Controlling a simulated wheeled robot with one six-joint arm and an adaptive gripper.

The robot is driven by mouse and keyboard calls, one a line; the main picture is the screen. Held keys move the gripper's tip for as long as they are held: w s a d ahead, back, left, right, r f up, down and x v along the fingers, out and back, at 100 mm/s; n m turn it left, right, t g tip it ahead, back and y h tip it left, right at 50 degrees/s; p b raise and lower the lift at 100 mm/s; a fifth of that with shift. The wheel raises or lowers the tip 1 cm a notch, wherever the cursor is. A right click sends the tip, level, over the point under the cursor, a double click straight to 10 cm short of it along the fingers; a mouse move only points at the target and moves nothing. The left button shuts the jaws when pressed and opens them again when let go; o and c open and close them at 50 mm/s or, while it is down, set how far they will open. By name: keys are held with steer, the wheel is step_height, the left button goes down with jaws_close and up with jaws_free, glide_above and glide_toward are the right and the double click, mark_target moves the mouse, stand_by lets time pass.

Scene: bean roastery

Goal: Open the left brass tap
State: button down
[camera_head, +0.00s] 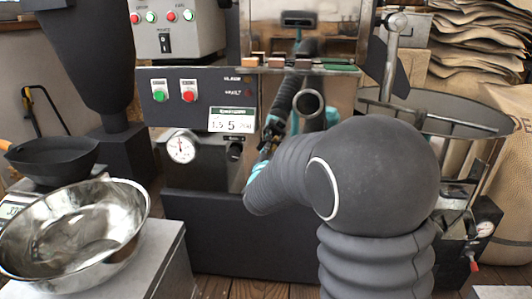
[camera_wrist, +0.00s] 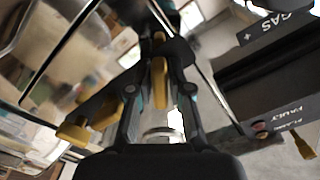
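In the wrist view, my gripper (camera_wrist: 162,60) reaches up from the bottom edge, its dark fingers drawn close together. A brass-coloured bar (camera_wrist: 158,82) shows between the fingertips; whether they press on it is unclear. More brass-coloured pieces (camera_wrist: 74,132) show left of the fingers. Another brass lever (camera_wrist: 303,145) is at the right edge, beside the dark gas panel (camera_wrist: 270,95); the gripper is apart from it. I cannot tell for certain which brass piece is the left tap. In the head view, my arm hides most of the gripper and no tap is clearly visible.
The roaster front (camera_head: 215,200) carries green and red buttons, a gauge (camera_head: 181,147) and a polished, reflective plate. A steel bowl (camera_head: 75,230) stands at the lower left. A round cooling tray (camera_head: 440,115) is at the right, close to my arm. Sacks (camera_head: 480,40) stand behind.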

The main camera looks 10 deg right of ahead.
steer(key=shift+a, duration=0.3)
steer(key=shift+r, duration=0.15)
steer(key=shift+d+r, duration=0.2)
steer(key=shift+d, duration=0.05)
stand_by(0.8)
steer(key=c, duration=1.2)
jaws_free()
steer(key=shift+o, duration=0.2)
steer(key=shift+f, duration=0.15)
steer(key=v, duration=1.2)
